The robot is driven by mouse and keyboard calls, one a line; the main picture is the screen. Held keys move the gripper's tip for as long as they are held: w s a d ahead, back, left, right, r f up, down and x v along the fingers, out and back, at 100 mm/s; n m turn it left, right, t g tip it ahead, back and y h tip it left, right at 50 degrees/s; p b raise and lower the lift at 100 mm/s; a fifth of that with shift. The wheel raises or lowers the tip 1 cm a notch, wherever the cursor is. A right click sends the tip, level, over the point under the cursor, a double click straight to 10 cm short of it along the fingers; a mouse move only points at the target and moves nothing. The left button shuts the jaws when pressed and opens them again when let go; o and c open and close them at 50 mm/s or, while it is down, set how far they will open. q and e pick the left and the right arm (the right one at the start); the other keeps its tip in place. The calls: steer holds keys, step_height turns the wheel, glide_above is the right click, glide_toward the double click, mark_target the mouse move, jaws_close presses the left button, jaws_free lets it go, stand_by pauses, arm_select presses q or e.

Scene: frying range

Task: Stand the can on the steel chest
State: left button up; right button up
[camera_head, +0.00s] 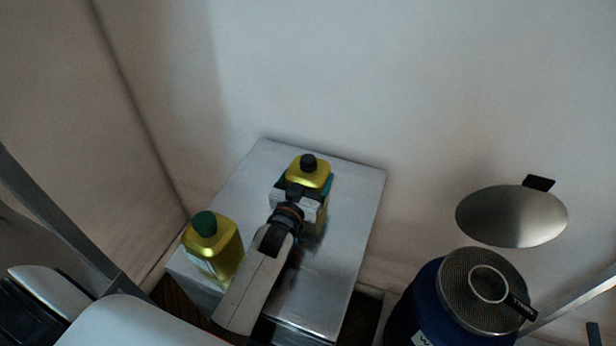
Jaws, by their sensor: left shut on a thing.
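A yellow can with a black cap (309,172) is at the steel chest (345,210), over the middle of its top. My left gripper (303,190) is shut on this can from the near side, and the gripper and wrist hide its lower front. The can looks upright. I cannot tell whether its base touches the chest top. My right gripper is not in view.
A yellow bottle with a green cap (213,243) stands at the chest's left edge, close to my left forearm. A blue drum (425,305) with a mesh strainer (455,290) on top is at the right. A round metal disc (512,216) is behind it. Walls close in behind.

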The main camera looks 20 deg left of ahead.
arm_select(q)
steer(key=o, duration=1.1)
steer(key=shift+f, duration=0.1)
steer(key=shift+r, duration=0.25)
steer(key=s, duration=0.3)
steer(key=s+b, duration=0.1)
steer(key=s, duration=0.3)
steer(key=s+b, duration=0.1)
steer(key=s, duration=0.2)
steer(key=shift+s+d+f, duration=0.2)
steer(key=shift+s+d, duration=0.1)
steer(key=shift+s+r, duration=0.15)
steer(key=shift+s, duration=0.6)
